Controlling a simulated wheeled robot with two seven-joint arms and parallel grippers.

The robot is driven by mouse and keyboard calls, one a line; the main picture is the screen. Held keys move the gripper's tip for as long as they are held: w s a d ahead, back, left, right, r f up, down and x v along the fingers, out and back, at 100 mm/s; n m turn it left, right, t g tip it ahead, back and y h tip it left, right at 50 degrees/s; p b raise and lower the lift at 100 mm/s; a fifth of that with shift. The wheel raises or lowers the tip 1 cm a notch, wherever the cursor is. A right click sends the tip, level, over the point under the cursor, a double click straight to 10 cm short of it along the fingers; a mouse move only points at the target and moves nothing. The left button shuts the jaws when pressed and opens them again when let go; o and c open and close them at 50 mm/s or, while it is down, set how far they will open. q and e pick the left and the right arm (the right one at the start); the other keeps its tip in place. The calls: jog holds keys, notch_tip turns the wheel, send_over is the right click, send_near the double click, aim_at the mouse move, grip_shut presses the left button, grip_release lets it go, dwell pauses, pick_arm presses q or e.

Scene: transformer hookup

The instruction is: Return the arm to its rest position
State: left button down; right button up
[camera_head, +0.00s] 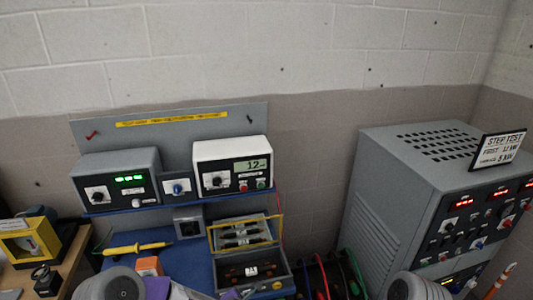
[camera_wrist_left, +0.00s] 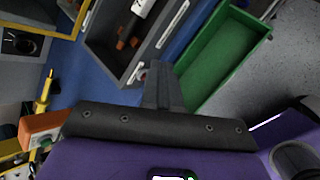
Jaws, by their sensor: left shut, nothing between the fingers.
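My left gripper (camera_wrist_left: 162,75) shows in the left wrist view. Its dark fingers are together with nothing between them, in front of its dark plate and purple body. Beyond the fingers are a blue surface (camera_wrist_left: 88,72), a grey open box (camera_wrist_left: 112,50) and a green tray (camera_wrist_left: 222,62). I cannot tell how far the fingertips are from them. In the head view, rounded grey parts of my arms show at the bottom left and bottom right. My right gripper is not in view.
A blue bench holds a black-fronted instrument (camera_head: 118,180), a white meter (camera_head: 232,168) reading 12, a yellow probe (camera_head: 138,248) and an orange block (camera_head: 148,266). A grey cabinet (camera_head: 385,195) with a "STEP TEST" sign (camera_head: 498,148) stands right. Coloured cables (camera_head: 322,278) run between them.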

pick_arm(q)
jog(key=s+a+f+m+g+h+b, duration=0.1)
jog(key=s+f+m+g+h+b, duration=0.2)
jog(key=s+f+m, duration=1.9)
jog(key=s+g+b, duration=0.3)
jog(key=g+b, duration=0.1)
jog(key=g, duration=0.1)
jog(key=shift+a+h, duration=0.2)
jog(key=shift+h, duration=0.1)
